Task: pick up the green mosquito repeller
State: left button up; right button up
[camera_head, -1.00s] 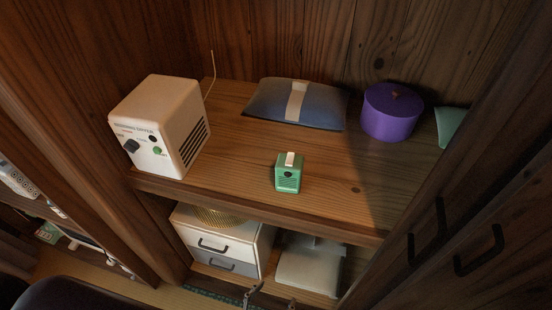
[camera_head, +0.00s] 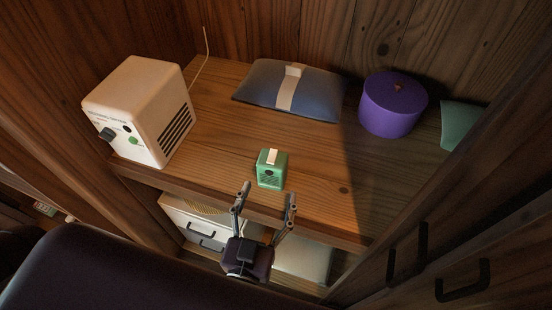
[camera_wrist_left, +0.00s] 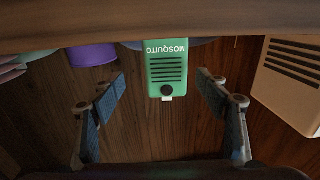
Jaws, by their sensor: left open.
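The green mosquito repeller (camera_head: 271,170) stands upright on the wooden shelf, near its front edge, with a white tab on top. My left gripper (camera_head: 265,194) is open and empty in front of the shelf edge, just short of the repeller, its two fingers pointing toward it. In the left wrist view the repeller (camera_wrist_left: 167,68) appears upside down, with "MOSQUITO" lettering and a dark round knob, between and beyond the open fingers (camera_wrist_left: 166,92). The fingers do not touch it. My right gripper is not seen.
A cream box-shaped device (camera_head: 143,110) stands left on the shelf (camera_head: 222,120). A blue cushion (camera_head: 265,85), a purple round container (camera_head: 392,105) and a green item (camera_head: 463,125) lie behind and right. Wooden walls flank the shelf.

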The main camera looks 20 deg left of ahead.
aim_at(269, 180)
pick_arm(q)
jog(key=shift+w+a+r, duration=0.1)
jog(key=shift+w, duration=0.75)
jog(key=w, duration=0.2)
jog(key=w+a+p, duration=0.1)
jog(key=w, duration=0.1)
jog(key=shift+w, duration=0.3)
jog(key=shift+w+a, duration=0.1)
jog(key=shift+w, duration=0.3)
jog(key=shift+w+f, duration=0.15)
jog(key=shift+f, duration=0.05)
jog(key=shift+c, duration=0.4)
jog(key=c, duration=1.2)
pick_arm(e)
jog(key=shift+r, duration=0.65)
